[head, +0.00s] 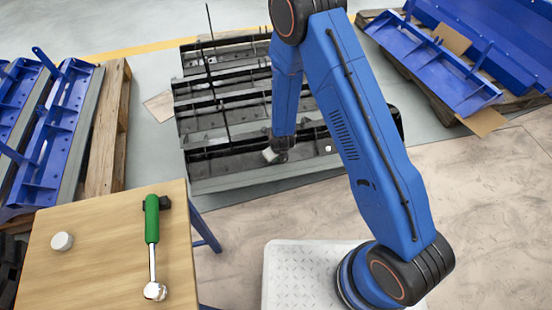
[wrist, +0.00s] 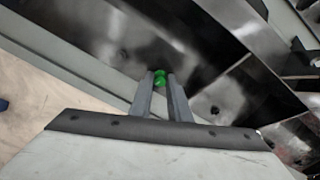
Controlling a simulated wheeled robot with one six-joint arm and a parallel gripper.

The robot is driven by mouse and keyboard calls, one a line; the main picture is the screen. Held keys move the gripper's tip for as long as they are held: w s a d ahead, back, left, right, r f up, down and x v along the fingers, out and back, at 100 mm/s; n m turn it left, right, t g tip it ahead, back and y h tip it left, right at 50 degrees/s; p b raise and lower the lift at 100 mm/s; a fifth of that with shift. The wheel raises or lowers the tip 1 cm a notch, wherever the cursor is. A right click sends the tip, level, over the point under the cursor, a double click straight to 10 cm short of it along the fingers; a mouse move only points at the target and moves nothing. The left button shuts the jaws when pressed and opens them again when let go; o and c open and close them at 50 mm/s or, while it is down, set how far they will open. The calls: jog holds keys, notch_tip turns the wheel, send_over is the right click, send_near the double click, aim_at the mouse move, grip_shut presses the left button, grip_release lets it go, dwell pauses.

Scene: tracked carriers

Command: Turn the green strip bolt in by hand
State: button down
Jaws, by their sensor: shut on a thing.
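The green strip bolt (wrist: 159,77) shows in the wrist view as a small green piece between my two fingertips. My gripper (wrist: 158,86) is shut on it, against the dark metal face of the carrier (wrist: 100,40). How deep the bolt sits cannot be told. In the head view my gripper (head: 270,155) points down at the near part of the dark tracked carrier (head: 240,182). The bolt is too small or hidden there.
A wooden table (head: 100,230) at lower left bears a green-handled wrench (head: 152,222) and a white round piece (head: 62,241). Blue metal frames lie on pallets at left (head: 110,125) and upper right (head: 440,100). Free floor (head: 480,200) lies at right.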

jog(key=m, duration=0.3)
jog(key=shift+m, duration=0.3)
jog(key=c, duration=1.8)
grip_release()
